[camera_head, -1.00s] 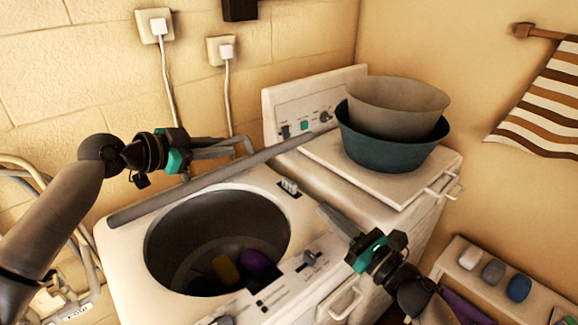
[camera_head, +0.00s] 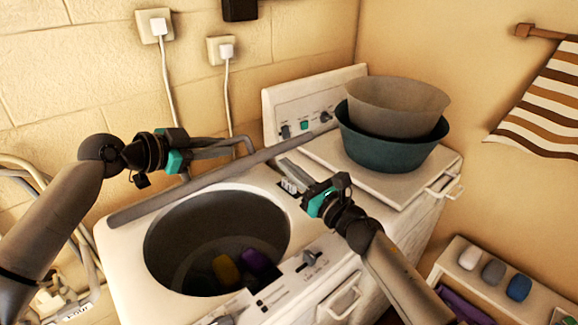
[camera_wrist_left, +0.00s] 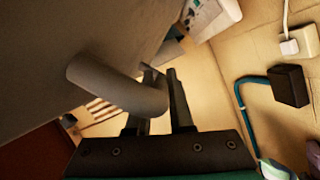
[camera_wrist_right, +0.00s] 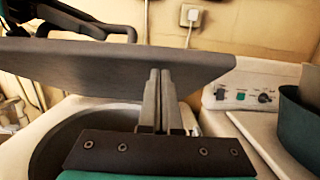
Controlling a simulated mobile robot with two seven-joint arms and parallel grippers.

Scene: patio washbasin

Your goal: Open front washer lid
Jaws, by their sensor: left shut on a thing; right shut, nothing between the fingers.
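The front washer (camera_head: 120,258) stands at left with its round drum opening (camera_head: 215,240) uncovered. Its grey lid (camera_head: 220,172) is raised and seen nearly edge-on behind the opening. The lid has a curved grey handle (camera_wrist_left: 118,88) on its back face. My left gripper (camera_head: 222,146) is behind the lid, shut on this handle, also seen in the left wrist view (camera_wrist_left: 160,105). My right gripper (camera_head: 287,167) is shut and empty over the washer's right rear top; in the right wrist view its fingertips (camera_wrist_right: 158,78) overlap the lid's front face (camera_wrist_right: 90,68). Contact there is unclear.
Yellow and purple items (camera_head: 228,270) lie in the drum. A second washer (camera_head: 300,120) stands behind to the right, with a grey basin (camera_head: 397,105) nested in a teal basin (camera_head: 390,152) on top. A low shelf (camera_head: 540,300) is at lower right.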

